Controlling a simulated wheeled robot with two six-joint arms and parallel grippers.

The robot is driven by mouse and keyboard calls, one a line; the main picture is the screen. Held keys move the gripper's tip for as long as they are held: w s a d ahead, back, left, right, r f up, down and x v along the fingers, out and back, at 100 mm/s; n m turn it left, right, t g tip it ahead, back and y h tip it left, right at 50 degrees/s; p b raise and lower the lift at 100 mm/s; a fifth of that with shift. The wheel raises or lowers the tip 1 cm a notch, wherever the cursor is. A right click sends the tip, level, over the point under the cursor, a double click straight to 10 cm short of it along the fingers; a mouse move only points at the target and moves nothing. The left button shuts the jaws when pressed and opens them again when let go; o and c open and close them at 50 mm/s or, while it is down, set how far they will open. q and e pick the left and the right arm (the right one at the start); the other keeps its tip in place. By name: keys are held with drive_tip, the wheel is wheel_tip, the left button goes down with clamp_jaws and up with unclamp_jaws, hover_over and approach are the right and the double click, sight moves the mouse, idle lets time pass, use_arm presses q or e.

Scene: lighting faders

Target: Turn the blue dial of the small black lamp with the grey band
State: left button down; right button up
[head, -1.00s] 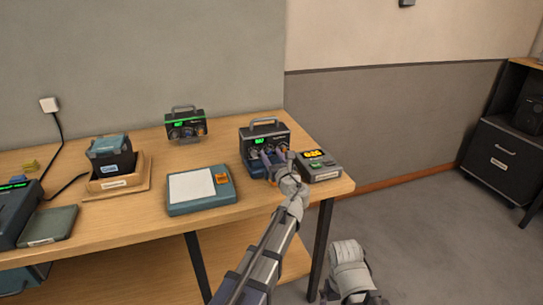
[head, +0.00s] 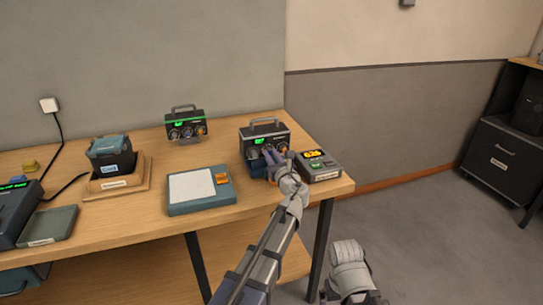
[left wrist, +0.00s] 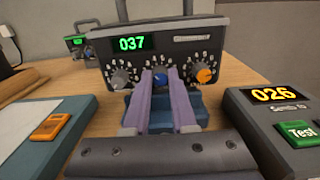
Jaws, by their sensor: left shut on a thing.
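The small black lamp (head: 283,138) with a grey band along its top and a carry handle stands at the right of the table. My left gripper (head: 269,153) reaches the lamp's front from below. In the left wrist view its two purple fingers (left wrist: 161,84) are shut on the blue dial, one at each side. The fingers hide part of the panel.
A similar black unit (head: 186,125) with a green band stands at the back. A grey box (head: 319,167) with an orange readout stands close to the lamp's right. A teal box (head: 200,205) with a white panel lies to the left. Bare wood separates them.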

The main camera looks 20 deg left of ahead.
idle(0.3)
use_arm(q)
drive_tip(key=shift+n, duration=2.8)
drive_tip(key=c, duration=0.7)
unclamp_jaws()
drive_tip(key=shift+s, duration=0.1)
drive_tip(key=v, duration=0.7)
drive_tip(key=shift+s+d, duration=0.25)
drive_tip(key=shift+s, duration=0.05)
drive_tip(key=shift+f, duration=0.1)
